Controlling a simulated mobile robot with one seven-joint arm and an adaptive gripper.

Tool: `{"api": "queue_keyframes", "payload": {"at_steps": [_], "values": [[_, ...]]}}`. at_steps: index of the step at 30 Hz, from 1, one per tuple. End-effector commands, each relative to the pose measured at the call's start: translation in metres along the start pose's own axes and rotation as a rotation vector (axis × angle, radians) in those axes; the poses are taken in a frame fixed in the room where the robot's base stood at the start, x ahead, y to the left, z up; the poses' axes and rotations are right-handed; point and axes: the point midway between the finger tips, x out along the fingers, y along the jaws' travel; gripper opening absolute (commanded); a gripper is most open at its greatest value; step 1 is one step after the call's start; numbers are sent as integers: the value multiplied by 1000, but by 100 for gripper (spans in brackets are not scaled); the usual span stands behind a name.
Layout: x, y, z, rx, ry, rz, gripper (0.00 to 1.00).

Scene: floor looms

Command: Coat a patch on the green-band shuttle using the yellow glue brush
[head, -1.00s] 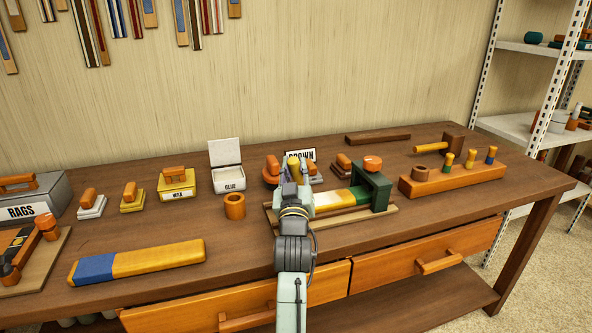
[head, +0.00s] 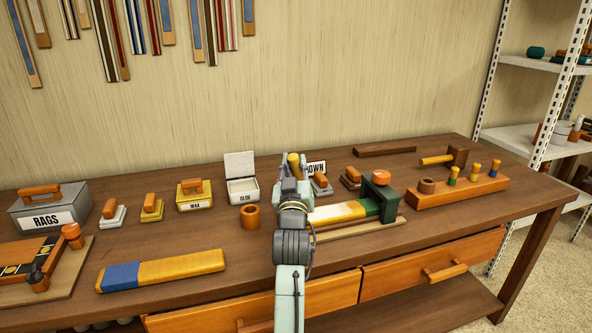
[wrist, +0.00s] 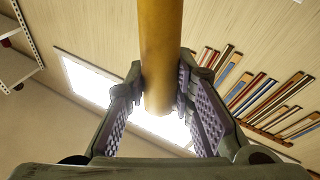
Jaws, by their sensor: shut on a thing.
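My gripper (head: 293,168) is shut on a yellow cylindrical handle, which I take to be the yellow glue brush (head: 294,160). In the wrist view the handle (wrist: 161,45) stands between both finger pads; its bristle end is not seen. The green-band shuttle (head: 335,212) lies on a board below and right of my gripper. It shows yellow, white and green parts, and its right end is under a green clamp (head: 381,195) with an orange knob. My arm hides its left end. The open white glue box (head: 243,190) stands left of my gripper.
A blue-and-yellow shuttle (head: 170,270) lies at the front left. An orange cup (head: 250,217) stands near my arm. A yellow wax box (head: 191,197) and grey rags box (head: 48,208) are further left. An orange rack (head: 457,190) with several pegs stands right.

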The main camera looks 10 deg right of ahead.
Motion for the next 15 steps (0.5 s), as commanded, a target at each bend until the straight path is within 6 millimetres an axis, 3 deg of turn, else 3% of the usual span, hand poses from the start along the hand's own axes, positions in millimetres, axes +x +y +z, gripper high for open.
{"api": "queue_keyframes", "payload": {"at_steps": [6, 15], "values": [[10, 2, -19, 0, 0, -1, 0], [11, 2, -21, 0, 0, -1, 0]]}}
